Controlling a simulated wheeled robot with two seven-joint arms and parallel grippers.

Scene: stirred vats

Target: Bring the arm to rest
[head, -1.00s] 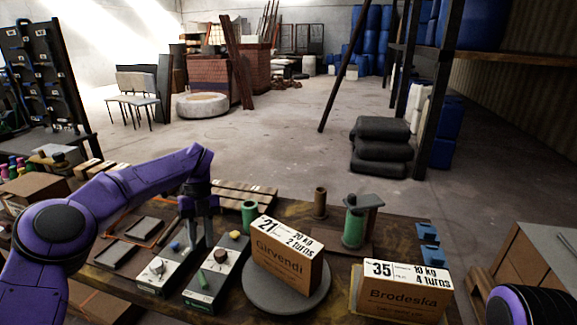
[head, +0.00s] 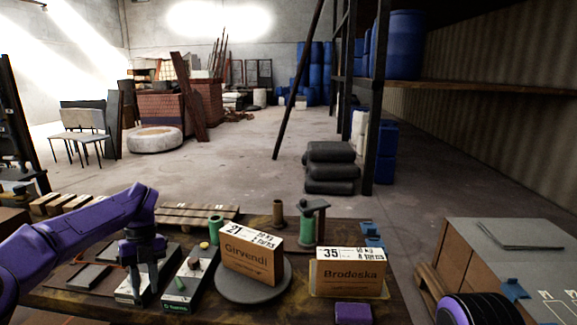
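My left arm (head: 75,235) is purple and reaches in from the left over the table. Its gripper (head: 144,286) points down at the left control box (head: 128,293). Its two dark fingers look apart with nothing seen between them. They hide much of that box, and I cannot tell whether they touch it. My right arm shows only as a purple and black joint (head: 482,308) at the bottom right; its gripper is out of view.
A second control box (head: 186,284) stands beside the first. A carton marked Girvendi (head: 250,264) sits on a round grey plate (head: 268,293). A carton marked Brodeska (head: 350,272) stands to its right. Green cylinders (head: 216,229) stand behind. A cabinet (head: 455,252) is at the right.

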